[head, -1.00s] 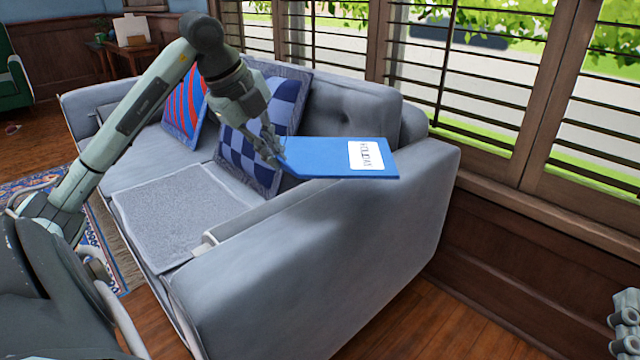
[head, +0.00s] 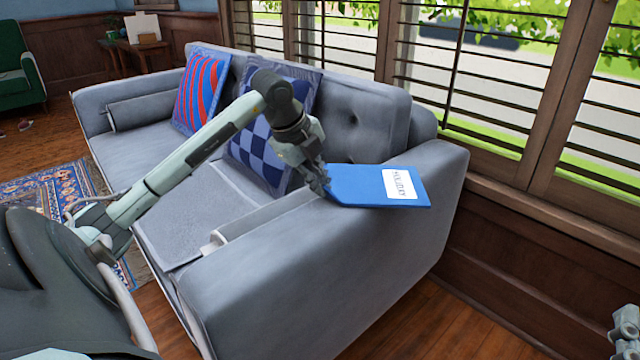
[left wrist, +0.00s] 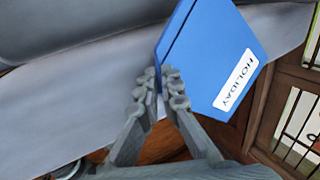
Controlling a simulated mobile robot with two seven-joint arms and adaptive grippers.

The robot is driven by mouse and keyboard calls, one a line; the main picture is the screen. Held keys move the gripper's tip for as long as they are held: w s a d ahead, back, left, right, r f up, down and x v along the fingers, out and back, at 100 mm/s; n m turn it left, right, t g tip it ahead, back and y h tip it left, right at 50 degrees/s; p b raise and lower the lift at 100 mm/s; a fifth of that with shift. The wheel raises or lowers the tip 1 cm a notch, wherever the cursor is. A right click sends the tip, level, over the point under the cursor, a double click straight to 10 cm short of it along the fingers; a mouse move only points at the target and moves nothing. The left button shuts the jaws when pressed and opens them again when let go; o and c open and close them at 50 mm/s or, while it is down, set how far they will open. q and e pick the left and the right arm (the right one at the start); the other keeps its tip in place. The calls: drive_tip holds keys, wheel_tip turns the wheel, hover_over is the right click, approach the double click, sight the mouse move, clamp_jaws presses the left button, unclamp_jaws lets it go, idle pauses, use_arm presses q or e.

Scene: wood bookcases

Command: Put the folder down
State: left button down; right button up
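The blue folder (head: 362,184) has a white label reading HOLIDAY. It is over the rounded top of the near arm of the grey sofa (head: 300,270), close to the surface; I cannot tell whether it touches. My left gripper (head: 322,188) is at the folder's left end. In the left wrist view the fingers (left wrist: 162,85) are close together on a corner of the folder (left wrist: 215,60), with its edge between them. Part of my right gripper (head: 625,330) shows at the right picture edge; its fingers are not clear.
A checked cushion (head: 262,150) and a striped cushion (head: 200,90) lean on the sofa back. A grey blanket (head: 195,215) lies on the seat. Slatted windows (head: 480,90) stand behind. Wooden floor is clear at the front right.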

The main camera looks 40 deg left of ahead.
use_arm(q)
drive_tip(key=shift+f, duration=0.1)
use_arm(e)
drive_tip(key=shift+r, duration=0.1)
use_arm(q)
drive_tip(key=c, duration=2.2)
unclamp_jaws()
drive_tip(key=o, duration=0.5)
use_arm(e)
drive_tip(key=shift+r, duration=0.15)
use_arm(q)
drive_tip(key=v, duration=0.7)
drive_tip(key=shift+s+r+p, duration=0.1)
drive_tip(key=shift+r+p, duration=0.2)
drive_tip(key=shift+r, duration=0.05)
use_arm(e)
drive_tip(key=f, duration=0.1)
drive_tip(key=f+g, duration=0.1)
drive_tip(key=w+f+h, duration=0.1)
drive_tip(key=shift+d+f+g, duration=0.2)
drive_tip(key=shift+d+g, duration=0.1)
drive_tip(key=shift+d, duration=0.1)
drive_tip(key=c, duration=0.5)
